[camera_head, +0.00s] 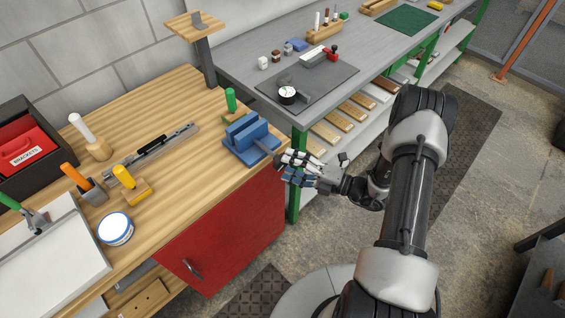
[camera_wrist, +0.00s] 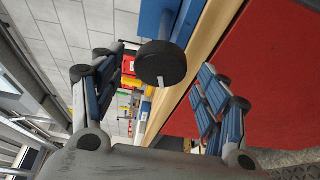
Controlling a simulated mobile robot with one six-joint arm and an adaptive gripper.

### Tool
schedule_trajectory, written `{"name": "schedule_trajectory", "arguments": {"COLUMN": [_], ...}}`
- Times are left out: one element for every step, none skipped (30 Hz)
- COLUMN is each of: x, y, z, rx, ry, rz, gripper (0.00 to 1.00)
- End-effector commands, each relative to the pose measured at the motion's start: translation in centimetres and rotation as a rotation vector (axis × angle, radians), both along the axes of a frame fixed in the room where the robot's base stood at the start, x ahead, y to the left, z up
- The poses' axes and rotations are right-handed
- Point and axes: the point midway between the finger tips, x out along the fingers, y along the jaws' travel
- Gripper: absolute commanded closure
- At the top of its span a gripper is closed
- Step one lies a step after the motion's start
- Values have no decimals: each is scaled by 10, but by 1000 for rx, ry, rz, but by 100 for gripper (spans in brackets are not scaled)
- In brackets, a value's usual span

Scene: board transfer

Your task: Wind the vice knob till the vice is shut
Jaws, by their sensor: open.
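The blue vice (camera_head: 246,138) stands on the wooden bench near its right front edge. Its jaws look apart in the head view, with a gap between the blocks. The vice knob is a round black disc (camera_wrist: 160,64) on a shaft, seen close up in the wrist view, with part of the blue vice (camera_wrist: 155,18) behind it. My gripper (camera_head: 290,168) is beside the front of the vice, past the bench edge. Its fingers (camera_wrist: 165,85) are spread wide on either side of the knob and do not touch it. In the head view the fingers hide the knob.
The wooden bench top (camera_head: 185,195) carries a metal rail (camera_head: 165,150), a yellow-handled tool (camera_head: 128,180) and a round tin (camera_head: 115,229). A green-handled tool (camera_head: 231,100) stands behind the vice. The red cabinet door (camera_head: 225,240) lies below the bench edge. A grey bench (camera_head: 240,62) stands behind.

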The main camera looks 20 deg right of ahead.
Motion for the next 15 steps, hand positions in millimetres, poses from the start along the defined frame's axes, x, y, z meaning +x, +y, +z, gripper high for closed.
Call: {"name": "schedule_trajectory", "arguments": {"x": [-6,-10,-16,-20,-24,-29,-32,-36,-40,-42,-44,-47,-49,-50,-52], "y": [-12,-17,-24,-29,-34,-40,-45,-49,-53,-57,-60,-63,-65,-66,-68], "z": [0,0,0,0,0,0,0,0,0,0,0,0,0,0,0], "rx": [0,0,0,-1,-1,-1,-1,-1,-1,-1,-1,-1,-1,-1,-1], "ry": [0,0,0,-1,-1,-1,-1,-1,-1,-1,-1,-1,-1,-1,-1], "rz": [-7,-6,-7,-7,-6,-6,-5,-6,-4,-4,-3,-2,-3,-2,-1], "gripper": [32,32,32,32,32,32,32,32,32,32,32,32,32,32,32]}}
